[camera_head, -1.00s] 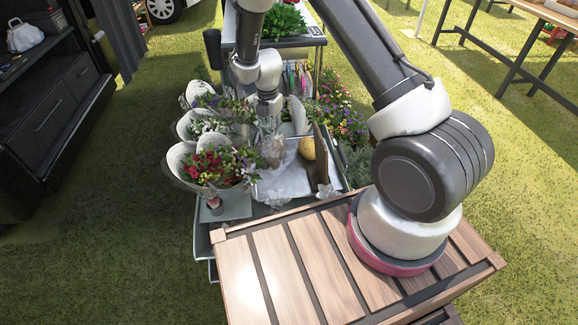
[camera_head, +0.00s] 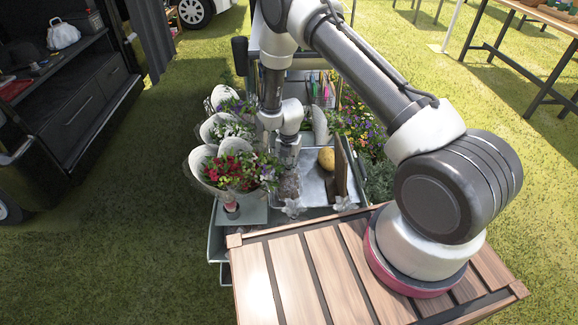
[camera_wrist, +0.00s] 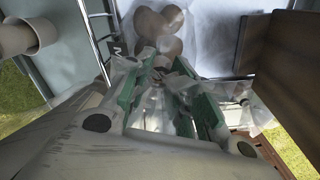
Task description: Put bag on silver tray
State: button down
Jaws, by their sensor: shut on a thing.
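My gripper (camera_head: 290,190) points down at the left part of the silver tray (camera_head: 315,190), behind the wooden slatted top. In the wrist view its green-padded fingers (camera_wrist: 158,100) are shut on a clear plastic bag (camera_wrist: 153,108). Crumpled clear plastic (camera_head: 293,208) shows just below the gripper in the head view, and another bit (camera_head: 343,203) lies near the tray's front edge. The arm and gripper hide much of the bag. I cannot tell whether the bag touches the tray.
A yellow-brown potato-like thing (camera_head: 326,159) and an upright brown board (camera_head: 341,168) stand at the tray's right. Wrapped bouquets (camera_head: 230,170) crowd the left side. The wooden slatted top (camera_head: 350,265) is in front. Brown round things (camera_wrist: 160,28) show ahead in the wrist view.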

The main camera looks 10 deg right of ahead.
jog(key=shift+f, duration=0.15)
jog(key=c, duration=1.2)
grip_release()
jog(key=shift+o, duration=0.2)
